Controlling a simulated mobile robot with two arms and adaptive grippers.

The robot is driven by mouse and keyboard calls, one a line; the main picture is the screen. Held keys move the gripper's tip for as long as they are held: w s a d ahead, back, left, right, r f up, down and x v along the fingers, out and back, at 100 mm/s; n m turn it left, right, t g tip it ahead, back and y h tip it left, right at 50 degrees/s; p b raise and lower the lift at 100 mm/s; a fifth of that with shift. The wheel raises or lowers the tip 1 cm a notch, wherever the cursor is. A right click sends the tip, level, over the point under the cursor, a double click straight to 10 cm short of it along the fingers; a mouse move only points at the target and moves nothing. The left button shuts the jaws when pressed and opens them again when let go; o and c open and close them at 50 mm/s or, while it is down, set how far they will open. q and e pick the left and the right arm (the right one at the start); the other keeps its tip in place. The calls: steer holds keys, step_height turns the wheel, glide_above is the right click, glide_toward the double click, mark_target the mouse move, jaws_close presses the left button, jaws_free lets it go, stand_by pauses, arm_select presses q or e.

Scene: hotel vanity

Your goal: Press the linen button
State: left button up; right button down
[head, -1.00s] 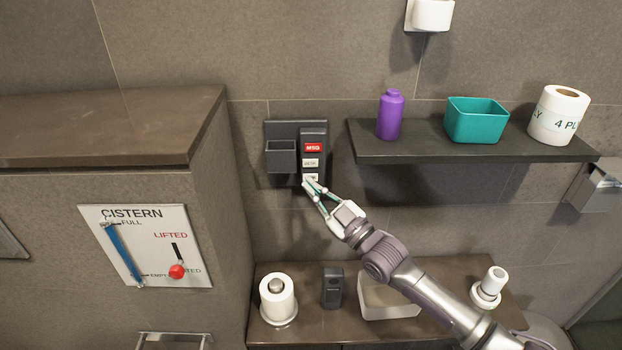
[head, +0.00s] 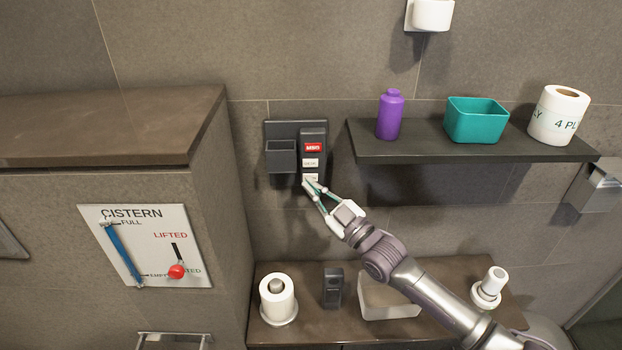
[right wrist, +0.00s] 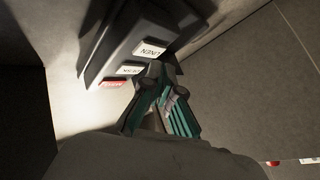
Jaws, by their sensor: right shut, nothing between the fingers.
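The linen button (right wrist: 150,50) is a white label button lettered LINEN on a dark wall panel (head: 282,127). In the head view it is the lowest of the panel's buttons (head: 312,177), partly covered by my right fingertips. My right gripper (head: 308,184) is shut and empty, its tips at the lower part of this button. In the right wrist view the gripper (right wrist: 152,76) has its teal-and-grey fingers close beside the LINEN label. I cannot tell whether they touch or press it. My left gripper is not in view.
Above linen sit a white desk button (head: 311,162) and a red MSG button (head: 313,147). A dark shelf (head: 470,150) to the right holds a purple bottle (head: 390,117), a teal bin (head: 476,121) and a paper roll (head: 558,117). A counter (head: 300,325) lies below.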

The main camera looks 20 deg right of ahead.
steer(key=shift+w+d, duration=0.1)
steer(key=shift+w, duration=0.25)
steer(key=shift+w, duration=0.2)
stand_by(0.4)
steer(key=shift+s+p, duration=0.3)
steer(key=shift+s, duration=0.35)
steer(key=s+a+p, duration=0.2)
steer(key=s+p, duration=0.2)
steer(key=s, duration=0.1)
steer(key=shift+s, duration=0.4)
